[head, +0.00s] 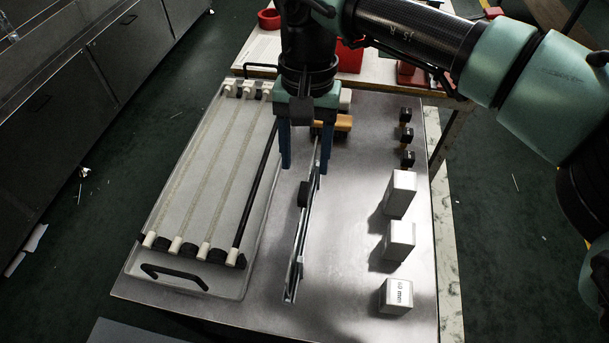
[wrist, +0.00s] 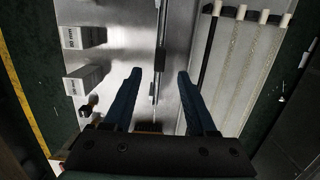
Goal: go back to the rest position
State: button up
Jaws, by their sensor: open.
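My gripper (head: 303,177) hangs over the middle of the metal table, pointing down, with its two blue fingers apart. In the wrist view the open fingers (wrist: 159,74) have a narrow metal rail (wrist: 160,48) in the gap between them, seen beyond the fingertips. In the head view this rail (head: 297,262) runs lengthwise on the table, with a dark block on its side. The right finger overlaps the rail's far end in the head view. I cannot tell whether it touches. Nothing is seen held in the gripper.
A clear tray (head: 232,292) with several rods and a black handle lies left. Three white boxes (head: 399,240) stand right, with small black-topped pieces (head: 406,134) behind them. An orange piece (head: 343,123) sits behind the gripper. Red containers (head: 349,56) stand on the back table.

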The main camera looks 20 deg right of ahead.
jog(key=shift+r, duration=0.9)
jog(key=shift+w, duration=0.1)
